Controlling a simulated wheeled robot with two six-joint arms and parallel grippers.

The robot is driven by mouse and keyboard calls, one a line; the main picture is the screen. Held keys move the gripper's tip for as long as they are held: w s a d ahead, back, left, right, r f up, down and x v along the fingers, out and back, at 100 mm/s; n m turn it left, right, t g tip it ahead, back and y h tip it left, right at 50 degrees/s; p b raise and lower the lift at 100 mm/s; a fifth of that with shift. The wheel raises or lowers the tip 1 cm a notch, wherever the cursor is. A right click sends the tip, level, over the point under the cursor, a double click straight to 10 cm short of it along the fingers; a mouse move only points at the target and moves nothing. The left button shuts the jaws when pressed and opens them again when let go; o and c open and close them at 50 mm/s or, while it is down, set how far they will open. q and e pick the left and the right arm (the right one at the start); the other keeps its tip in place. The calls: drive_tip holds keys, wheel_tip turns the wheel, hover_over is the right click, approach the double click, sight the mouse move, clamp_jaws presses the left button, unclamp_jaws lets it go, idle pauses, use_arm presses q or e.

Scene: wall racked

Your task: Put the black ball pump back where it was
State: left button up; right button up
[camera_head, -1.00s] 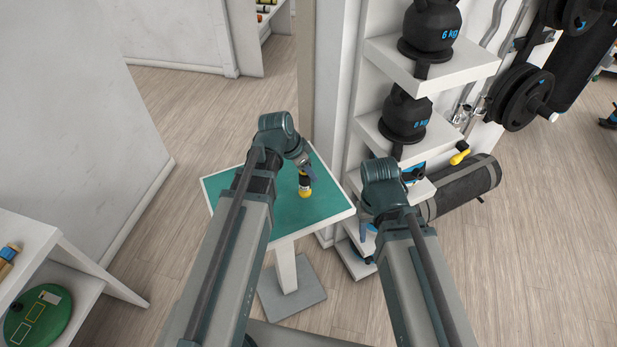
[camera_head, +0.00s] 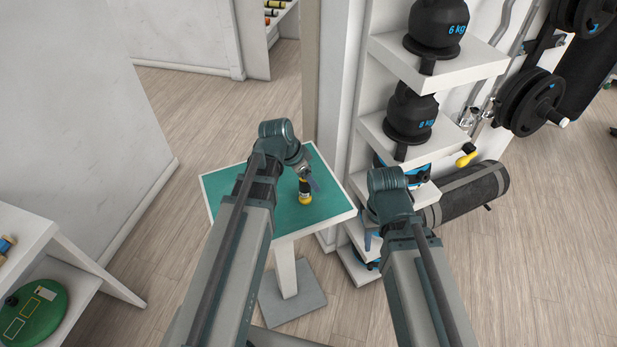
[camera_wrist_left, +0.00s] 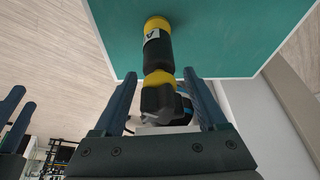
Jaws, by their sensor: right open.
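The black ball pump (camera_head: 304,187), black with a yellow base and a yellow band, stands upright on the green-topped table (camera_head: 240,205). In the left wrist view the pump (camera_wrist_left: 157,52) has its yellow end against the green top and its black upper end between my fingers. My left gripper (camera_head: 310,172) is over the pump; in the left wrist view its two fingers (camera_wrist_left: 160,90) are apart on either side, with gaps to the pump. My right gripper (camera_head: 369,238) is open and empty beside the rack, partly hidden by its own arm.
A white shelf rack (camera_head: 437,62) with black kettlebells (camera_head: 410,115) stands right of the table. A yellow item (camera_head: 466,155) shows near its lower shelves. A dark roll (camera_head: 470,192) lies behind. A white shelf (camera_head: 30,232) with a green disc stands at left. The table top is otherwise clear.

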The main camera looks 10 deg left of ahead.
idle(0.3)
use_arm(q)
drive_tip(key=shift+p+v, duration=0.85)
drive_tip(key=shift+v, duration=0.1)
drive_tip(key=p+v, duration=1)
drive_tip(key=s+d+f+n+g+y, duration=0.1)
drive_tip(key=s+d+n+g+y, duration=0.2)
drive_tip(key=s+d, duration=0.9)
drive_tip(key=d+n+y, duration=0.1)
drive_tip(key=n, duration=0.1)
drive_tip(key=shift+n, duration=0.4)
drive_tip(key=shift+f+b, duration=0.15)
drive_tip(key=shift+b, duration=0.15)
